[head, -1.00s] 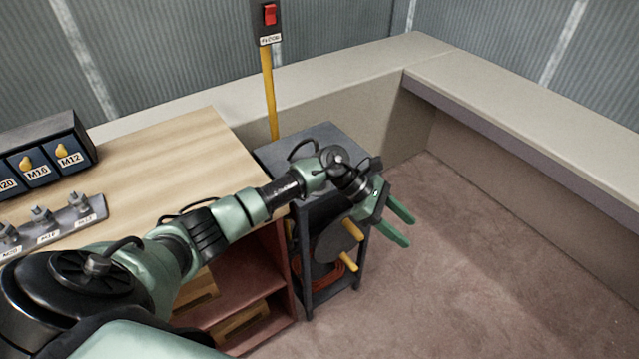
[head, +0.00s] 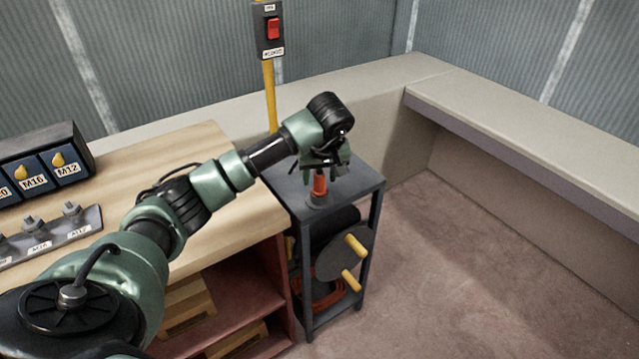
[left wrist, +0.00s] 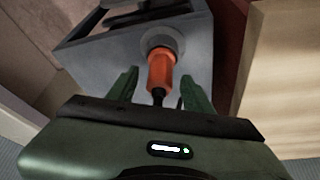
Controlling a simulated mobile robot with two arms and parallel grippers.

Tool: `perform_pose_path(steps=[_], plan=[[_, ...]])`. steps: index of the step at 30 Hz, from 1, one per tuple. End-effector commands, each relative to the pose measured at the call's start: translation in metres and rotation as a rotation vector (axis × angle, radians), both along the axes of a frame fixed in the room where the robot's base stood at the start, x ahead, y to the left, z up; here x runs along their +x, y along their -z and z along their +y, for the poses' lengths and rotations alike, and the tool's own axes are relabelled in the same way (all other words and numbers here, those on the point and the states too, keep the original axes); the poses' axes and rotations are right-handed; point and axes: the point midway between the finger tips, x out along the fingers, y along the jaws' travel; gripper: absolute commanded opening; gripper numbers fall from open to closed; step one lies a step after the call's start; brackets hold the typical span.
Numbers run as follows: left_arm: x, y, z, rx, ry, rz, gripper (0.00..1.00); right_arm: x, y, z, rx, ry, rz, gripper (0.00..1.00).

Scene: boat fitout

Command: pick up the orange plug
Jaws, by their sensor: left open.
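The orange plug (head: 319,185) stands upright on a grey round base on top of the small dark grey stand. In the left wrist view the plug (left wrist: 160,70) sits between the two green fingers, with a dark cable end toward the gripper body. My left gripper (head: 322,172) is above the stand, pointing down, open, with a finger on each side of the plug. Gaps show between the fingers and the plug in the left wrist view (left wrist: 157,92). My right gripper is not in view.
The stand (head: 350,187) holds a cable reel (head: 340,255) with yellow handles below its top. A wooden workbench (head: 215,150) with labelled bins (head: 40,165) is on the left. Carpet floor is clear on the right.

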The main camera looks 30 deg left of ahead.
Motion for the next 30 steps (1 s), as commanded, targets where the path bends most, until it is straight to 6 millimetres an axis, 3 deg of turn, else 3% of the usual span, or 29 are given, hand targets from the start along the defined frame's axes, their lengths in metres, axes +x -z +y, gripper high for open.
perform_pose_path(steps=[3, 11, 16, 30], plan=[[0.0026, 0.0101, 0.0030, -0.001, -0.002, 0.000, 0.51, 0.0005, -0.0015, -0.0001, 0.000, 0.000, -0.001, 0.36], [0.0038, 0.0120, 0.0039, -0.001, -0.001, -0.003, 0.48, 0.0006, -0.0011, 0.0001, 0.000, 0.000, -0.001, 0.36], [0.0037, 0.0120, 0.0036, -0.002, -0.001, -0.002, 0.01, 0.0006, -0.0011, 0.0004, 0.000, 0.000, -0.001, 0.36], [0.0043, 0.0033, 0.0037, -0.001, -0.002, -0.004, 0.00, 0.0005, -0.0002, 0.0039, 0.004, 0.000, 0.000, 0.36]])
